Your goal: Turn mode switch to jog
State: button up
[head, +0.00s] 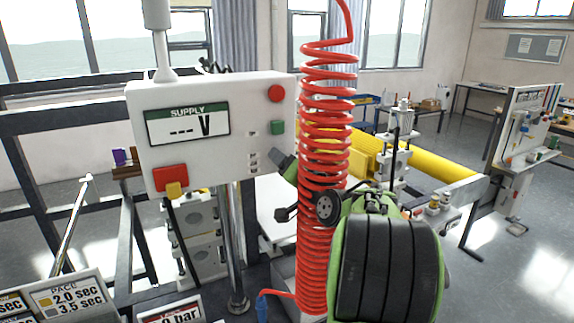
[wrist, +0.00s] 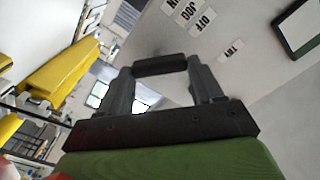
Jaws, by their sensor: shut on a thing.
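The white control panel (head: 210,130) stands in front of me, with a SUPPLY display (head: 187,124) showing "--- V". Small mode labels (head: 253,160) sit near its lower right edge; in the wrist view the JOG label (wrist: 188,12) and OFF label (wrist: 203,20) are readable, with a partly cut-off label beside them. My gripper (head: 287,166) is at the panel's lower right edge, partly hidden by the red coiled hose. In the wrist view a dark bar, apparently the mode switch (wrist: 160,65), is held between the two fingertips. Its pointed setting cannot be read.
The red coiled hose (head: 328,110) hangs in front of my arm. A red button (head: 276,92) and green button (head: 277,127) are on the panel near my gripper. A yellow roller (head: 425,165) lies behind to the right. A metal post (head: 234,250) stands below the panel.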

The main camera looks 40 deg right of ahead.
dwell(0.4)
jog(key=o, duration=1.1)
jog(key=shift+c, duration=0.2)
jog(key=shift+s, duration=0.1)
jog(key=b+v, duration=0.4)
jog(key=v, duration=1.1)
jog(key=shift+s+a+b, duration=0.2)
jog(key=shift+s+b, duration=0.1)
jog(key=shift+b, duration=0.1)
jog(key=shift+w, duration=0.1)
